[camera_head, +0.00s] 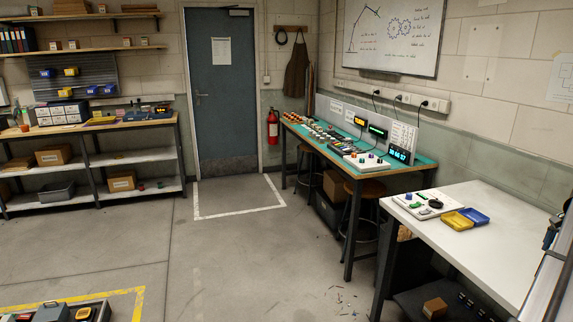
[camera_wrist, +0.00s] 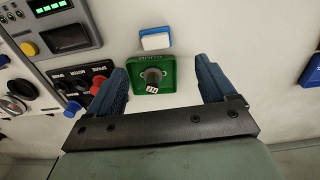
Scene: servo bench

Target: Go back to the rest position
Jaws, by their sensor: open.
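My gripper (camera_wrist: 160,66) shows in the wrist view with its two blue fingers wide apart and nothing held between them. The gripper cannot be made out in the head view.
Around the green module are a blue-and-white block (camera_wrist: 155,39), a dark panel with red and blue knobs (camera_wrist: 85,84) and a panel with a green display (camera_wrist: 52,8). The head view shows a white table (camera_head: 490,225), a green-topped bench (camera_head: 425,161) and open floor.

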